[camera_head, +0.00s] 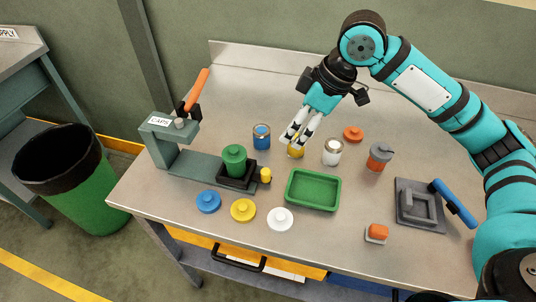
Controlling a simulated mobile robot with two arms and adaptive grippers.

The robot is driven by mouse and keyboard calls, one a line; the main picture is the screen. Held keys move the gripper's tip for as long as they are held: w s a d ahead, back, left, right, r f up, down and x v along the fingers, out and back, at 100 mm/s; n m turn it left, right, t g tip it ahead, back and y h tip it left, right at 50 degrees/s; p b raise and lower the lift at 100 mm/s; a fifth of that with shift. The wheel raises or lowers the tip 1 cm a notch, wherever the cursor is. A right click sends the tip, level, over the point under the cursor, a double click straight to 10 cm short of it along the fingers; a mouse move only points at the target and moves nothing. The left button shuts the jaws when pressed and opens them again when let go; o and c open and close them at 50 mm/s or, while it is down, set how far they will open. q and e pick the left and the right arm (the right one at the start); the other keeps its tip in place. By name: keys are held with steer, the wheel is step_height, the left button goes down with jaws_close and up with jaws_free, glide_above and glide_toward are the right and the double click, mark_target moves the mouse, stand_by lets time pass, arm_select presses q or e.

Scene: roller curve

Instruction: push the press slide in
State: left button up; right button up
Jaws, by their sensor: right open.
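The press (160,148) is a grey-green frame labelled CAPS at the table's left side, with an orange lever (197,90) tilted up. Its slide is a black nest (238,184) on the press's flat base, out to the right of the press head. A green can with a green cap (234,158) stands in the nest. A yellow knob (265,175) is at the slide's right end. My right gripper (293,139) is open, pointing down, just over a yellow can (296,152) behind and right of the knob. The gripper partly hides that can. My left gripper is out of view.
A blue can (261,136), a white can (332,152) and an orange-grey can (379,157) stand behind a green tray (313,191). Blue (208,201), yellow (243,210) and white (280,219) caps lie in front. A grey fixture with a blue handle (453,203) is at right.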

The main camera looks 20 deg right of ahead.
steer(key=s+a+f, duration=0.1)
steer(key=a, duration=0.1)
glide_above(266, 170)
steer(key=s+d, duration=0.2)
step_height(266, 170, down, 7)
steer(key=p+x, duration=0.1)
steer(key=x, duration=0.4)
steer(key=shift+w+d+f, duration=0.1)
steer(key=shift+x, duration=0.95)
steer(key=shift+w+f, duration=0.2)
steer(key=shift+f, duration=0.2)
steer(key=c, duration=0.5)
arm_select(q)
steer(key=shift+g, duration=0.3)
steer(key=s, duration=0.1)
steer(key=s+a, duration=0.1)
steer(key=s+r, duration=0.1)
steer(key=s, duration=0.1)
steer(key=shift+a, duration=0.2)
arm_select(e)
jaws_close()
